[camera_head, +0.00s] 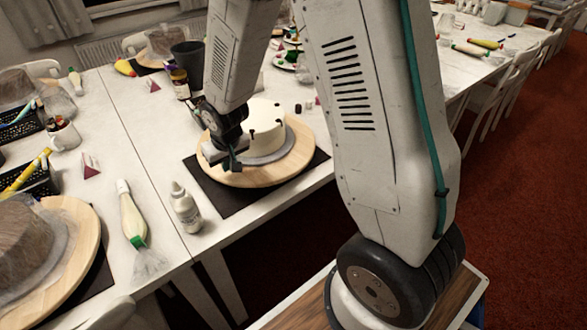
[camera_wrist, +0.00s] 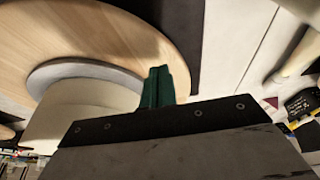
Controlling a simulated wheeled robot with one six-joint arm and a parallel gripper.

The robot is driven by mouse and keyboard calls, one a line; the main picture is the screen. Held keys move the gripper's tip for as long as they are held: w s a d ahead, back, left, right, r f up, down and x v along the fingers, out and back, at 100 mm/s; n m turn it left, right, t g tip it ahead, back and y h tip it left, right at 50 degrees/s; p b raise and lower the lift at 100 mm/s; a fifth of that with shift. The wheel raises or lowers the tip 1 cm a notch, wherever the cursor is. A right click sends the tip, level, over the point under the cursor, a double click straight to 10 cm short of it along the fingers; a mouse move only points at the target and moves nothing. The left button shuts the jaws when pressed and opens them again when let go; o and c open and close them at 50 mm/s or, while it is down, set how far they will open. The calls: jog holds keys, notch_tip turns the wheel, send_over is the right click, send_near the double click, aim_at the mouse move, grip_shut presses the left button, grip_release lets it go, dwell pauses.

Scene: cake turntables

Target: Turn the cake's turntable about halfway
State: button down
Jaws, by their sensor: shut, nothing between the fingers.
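The cake (camera_head: 266,117) is round and white with several small dark pieces on top. It sits on a grey disc (camera_head: 296,138) on the round wooden turntable (camera_head: 302,152). In the wrist view I see the cake's pale side (camera_wrist: 70,112), the grey disc (camera_wrist: 75,70) and the wooden turntable (camera_wrist: 100,28). My gripper (camera_head: 232,165) is at the cake's left front side, over the turntable. Its green fingertips (camera_wrist: 158,87) are together and empty, close to the disc's edge. I cannot tell whether they touch anything. My wrist hides part of the cake and turntable.
A black mat (camera_head: 234,201) lies under the turntable. A white bottle (camera_head: 186,209) and a piping bag (camera_head: 131,217) stand and lie to the left. A dark cup (camera_head: 188,62) and a jar (camera_head: 179,84) stand behind. Another turntable (camera_head: 85,230) holds a covered cake at far left.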

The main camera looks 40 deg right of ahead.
aim_at(291, 166)
jog(key=shift+f, duration=1.2)
jog(key=s+d, duration=0.4)
jog(key=shift+s+d, duration=0.2)
jog(key=shift+s, duration=0.2)
jog(key=shift+s+d, duration=0.45)
jog(key=shift+d, duration=0.5)
jog(key=shift+s+d, duration=0.5)
jog(key=shift+d, duration=0.4)
jog(key=shift+s+d, duration=0.45)
jog(key=shift+d, duration=0.5)
jog(key=shift+s+d, duration=0.15)
jog(key=shift+d, duration=1.45)
jog(key=shift+s+d, duration=0.15)
jog(key=shift+d, duration=1.4)
